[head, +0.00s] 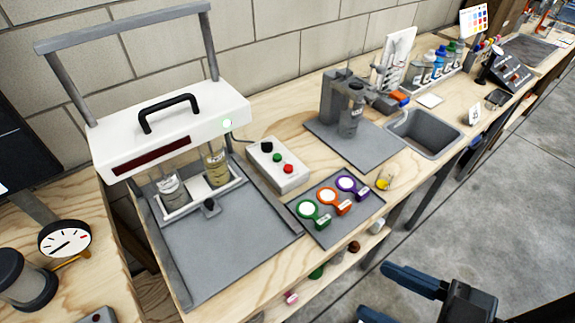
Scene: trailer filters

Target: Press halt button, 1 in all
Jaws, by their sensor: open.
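A white control box (278,168) stands on the wooden bench, right of the white machine. On its top are a black knob (266,147), a green button (277,157) and a red button (288,169), in a row from back to front. No label on them is readable, so red as the halt button is told by colour only. My gripper (375,291) is at the bottom right, open and empty, in front of the bench and well apart from the box.
A grey mat (336,206) with green, orange and purple ring tools lies in front of the box. A small yellowish jar (386,178) stands beside it. Open floor (490,200) is at right.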

